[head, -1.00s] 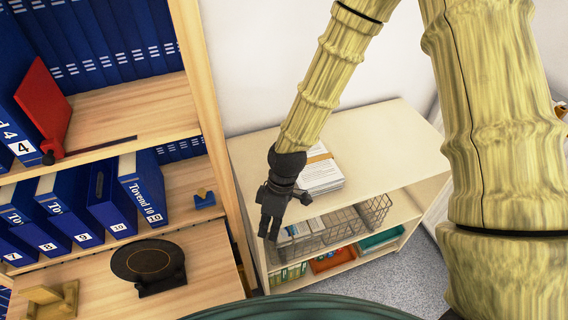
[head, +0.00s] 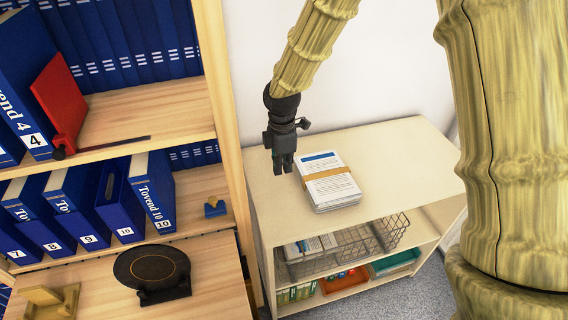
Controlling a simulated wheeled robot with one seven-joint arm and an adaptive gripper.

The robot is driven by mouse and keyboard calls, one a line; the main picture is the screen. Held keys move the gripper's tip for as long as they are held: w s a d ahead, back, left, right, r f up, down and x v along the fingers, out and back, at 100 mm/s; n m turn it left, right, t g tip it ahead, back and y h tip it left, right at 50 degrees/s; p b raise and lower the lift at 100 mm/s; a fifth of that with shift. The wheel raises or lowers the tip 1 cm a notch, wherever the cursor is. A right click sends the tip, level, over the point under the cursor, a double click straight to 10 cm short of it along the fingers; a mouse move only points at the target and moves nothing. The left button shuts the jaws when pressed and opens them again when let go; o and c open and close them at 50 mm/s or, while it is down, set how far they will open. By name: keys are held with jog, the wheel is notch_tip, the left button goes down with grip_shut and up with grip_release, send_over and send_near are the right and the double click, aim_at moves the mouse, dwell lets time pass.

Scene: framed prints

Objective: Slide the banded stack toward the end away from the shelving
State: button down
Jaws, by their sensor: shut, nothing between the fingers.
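The banded stack (head: 329,188) is a pile of white printed sheets with an orange-tan band across it. It lies on the top of the low cream cabinet (head: 405,165), left of the top's middle. My gripper (head: 283,172) is shut and empty, pointing down just left of the stack, on the side toward the shelving. Its fingertips look close to the cabinet top. I cannot tell whether they touch the stack; a small gap shows between them in the picture. The wooden shelving (head: 222,110) with blue binders stands at the left.
The cabinet top right of the stack is bare, out to its right end. Below are a wire basket (head: 345,246), an orange tray (head: 343,280) and a green tray (head: 395,263). A white wall is behind. A black round-topped object (head: 152,268) stands on the shelving's lower board.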

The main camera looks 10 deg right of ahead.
notch_tip(320, 180, down, 7)
jog(key=shift+f+p, duration=0.1)
jog(key=shift+p, duration=0.5)
jog(key=d+p, duration=0.1)
jog(key=d, duration=0.2)
jog(key=shift+w+d, duration=0.1)
jog(key=shift+d, duration=0.4)
